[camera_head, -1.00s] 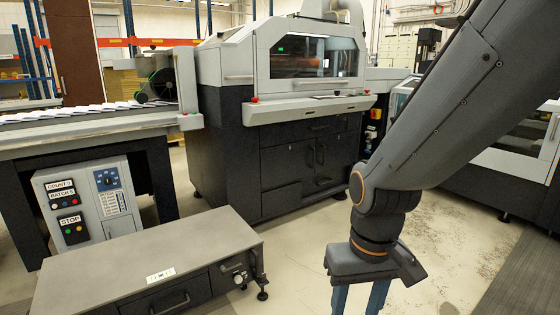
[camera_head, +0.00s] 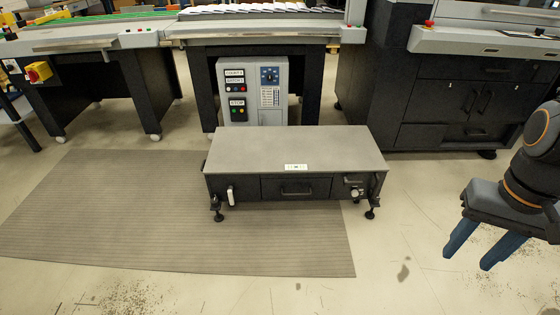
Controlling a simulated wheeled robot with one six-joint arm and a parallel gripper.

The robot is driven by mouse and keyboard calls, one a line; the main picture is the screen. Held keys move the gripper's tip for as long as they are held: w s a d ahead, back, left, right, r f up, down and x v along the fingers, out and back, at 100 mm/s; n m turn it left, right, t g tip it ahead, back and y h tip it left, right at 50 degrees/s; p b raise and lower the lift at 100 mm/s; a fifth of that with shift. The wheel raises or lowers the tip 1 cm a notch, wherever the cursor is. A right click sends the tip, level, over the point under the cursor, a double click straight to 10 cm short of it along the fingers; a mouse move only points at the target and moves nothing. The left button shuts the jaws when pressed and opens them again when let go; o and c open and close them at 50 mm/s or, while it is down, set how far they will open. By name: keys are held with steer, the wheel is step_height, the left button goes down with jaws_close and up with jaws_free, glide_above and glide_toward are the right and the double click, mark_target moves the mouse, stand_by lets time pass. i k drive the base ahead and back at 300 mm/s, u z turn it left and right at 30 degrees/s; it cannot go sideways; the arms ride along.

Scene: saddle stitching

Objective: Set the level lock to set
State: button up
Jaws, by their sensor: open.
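A low grey-topped bench (camera_head: 290,147) with a dark front stands on the floor at the middle of the view. A pale upright lever (camera_head: 230,195) is at the left of its front.
A control box (camera_head: 252,92) with buttons and a dial stands behind the bench. A large machine (camera_head: 430,85) is at the back right. A ribbed mat (camera_head: 130,220) covers the floor at left. The floor right of the bench is clear.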

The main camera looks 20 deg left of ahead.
mark_target(345, 183)
steer(key=u, duration=0.9)
steer(key=i, duration=0.6)
steer(key=z, duration=0.45)
steer(key=i, duration=1.05)
steer(key=z, duration=0.2)
